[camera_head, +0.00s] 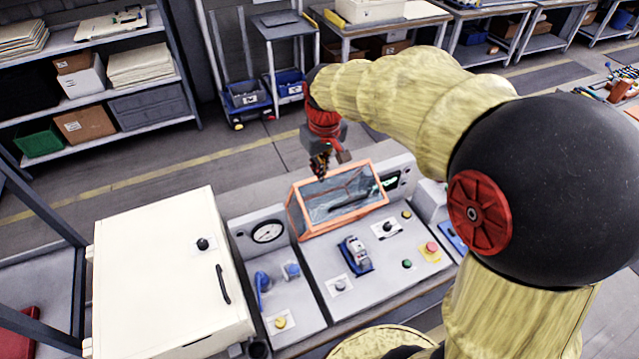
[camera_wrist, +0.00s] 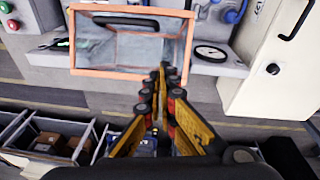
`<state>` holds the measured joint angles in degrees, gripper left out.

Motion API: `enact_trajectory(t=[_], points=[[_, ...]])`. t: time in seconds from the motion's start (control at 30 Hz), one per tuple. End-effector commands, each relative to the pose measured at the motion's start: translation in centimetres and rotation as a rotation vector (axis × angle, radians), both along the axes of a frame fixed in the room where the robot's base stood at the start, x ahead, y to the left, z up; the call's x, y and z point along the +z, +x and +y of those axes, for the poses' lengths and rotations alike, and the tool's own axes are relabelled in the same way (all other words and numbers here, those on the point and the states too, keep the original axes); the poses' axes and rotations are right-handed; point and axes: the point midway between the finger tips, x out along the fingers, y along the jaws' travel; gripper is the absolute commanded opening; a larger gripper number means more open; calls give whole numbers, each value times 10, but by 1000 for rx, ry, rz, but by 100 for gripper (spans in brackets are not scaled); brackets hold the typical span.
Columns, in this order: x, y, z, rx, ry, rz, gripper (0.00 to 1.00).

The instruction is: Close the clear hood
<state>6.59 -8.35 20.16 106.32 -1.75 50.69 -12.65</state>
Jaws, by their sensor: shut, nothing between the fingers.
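The clear hood (camera_head: 296,218) has an orange frame and see-through panels. It is at the back of the grey console in the head view and appears tilted up, though its exact angle is hard to judge. In the wrist view the hood (camera_wrist: 75,45) fills the upper middle, with a dark bar handle (camera_wrist: 125,20) near its top edge. My gripper (camera_head: 320,173) is at the hood's far left edge. In the wrist view my gripper (camera_wrist: 164,72) has its fingers together and empty, overlapping the frame's lower right part. Contact with the hood cannot be told.
A cream cabinet (camera_head: 160,280) stands to the left. Open floor lies behind the console, with shelves and carts farther back.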

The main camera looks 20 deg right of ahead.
Motion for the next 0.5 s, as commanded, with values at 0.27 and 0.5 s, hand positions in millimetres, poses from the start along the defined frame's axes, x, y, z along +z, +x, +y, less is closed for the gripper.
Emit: enact_trajectory(t=[0.27,0.5], points=[[0,12,-2,72,-20,-25,0],[-41,20,-4,70,-19,-23,0]])
